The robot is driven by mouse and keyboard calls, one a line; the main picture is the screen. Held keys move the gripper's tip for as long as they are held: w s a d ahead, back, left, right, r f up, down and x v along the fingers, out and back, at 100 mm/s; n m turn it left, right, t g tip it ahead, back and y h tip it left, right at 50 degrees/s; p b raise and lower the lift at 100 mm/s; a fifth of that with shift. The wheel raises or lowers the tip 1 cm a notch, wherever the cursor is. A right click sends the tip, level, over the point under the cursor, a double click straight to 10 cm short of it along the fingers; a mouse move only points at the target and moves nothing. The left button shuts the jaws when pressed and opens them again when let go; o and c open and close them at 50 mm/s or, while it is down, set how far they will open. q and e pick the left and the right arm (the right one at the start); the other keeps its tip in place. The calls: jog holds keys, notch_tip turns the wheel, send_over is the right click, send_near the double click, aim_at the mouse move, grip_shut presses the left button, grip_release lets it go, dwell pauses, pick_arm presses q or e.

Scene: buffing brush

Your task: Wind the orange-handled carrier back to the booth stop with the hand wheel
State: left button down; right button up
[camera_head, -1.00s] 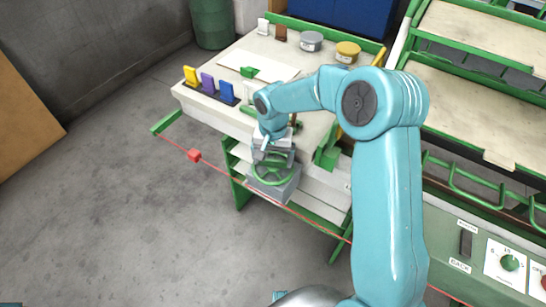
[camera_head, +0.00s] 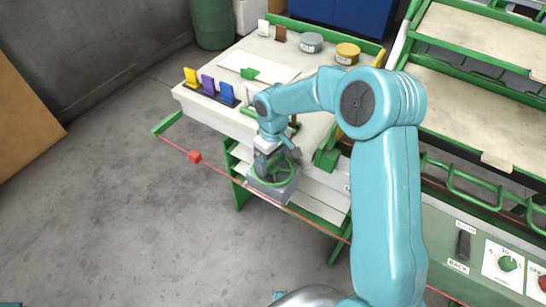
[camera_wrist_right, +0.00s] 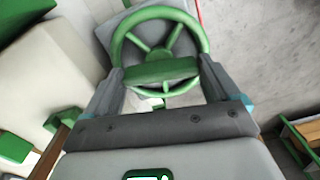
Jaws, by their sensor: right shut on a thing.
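The green hand wheel (camera_head: 285,181) sits on a grey box (camera_head: 284,193) at the front of the workbench. My right gripper (camera_head: 266,166) reaches down onto the wheel and hides part of it. In the right wrist view the wheel's round rim and spokes (camera_wrist_right: 158,13) show, and my right gripper (camera_wrist_right: 160,76) has its fingers on either side of a green part of the wheel. It is shut on the wheel. I cannot make out the orange-handled carrier or the booth stop for certain. My left gripper is out of view.
A control panel (camera_head: 480,240) stands at lower right. Open floor lies left.

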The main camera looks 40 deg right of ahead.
aim_at(273, 161)
jog(key=n+p, duration=0.1)
jog(key=n, duration=0.5)
jog(key=shift+r, duration=0.15)
jog(key=n+p, duration=0.1)
jog(key=n, duration=0.5)
jog(key=shift+p, duration=0.3)
jog(key=o, duration=0.8)
notch_tip(273, 161, up, 16)
jog(key=shift+r+p, duration=0.1)
jog(key=shift+p, duration=0.3)
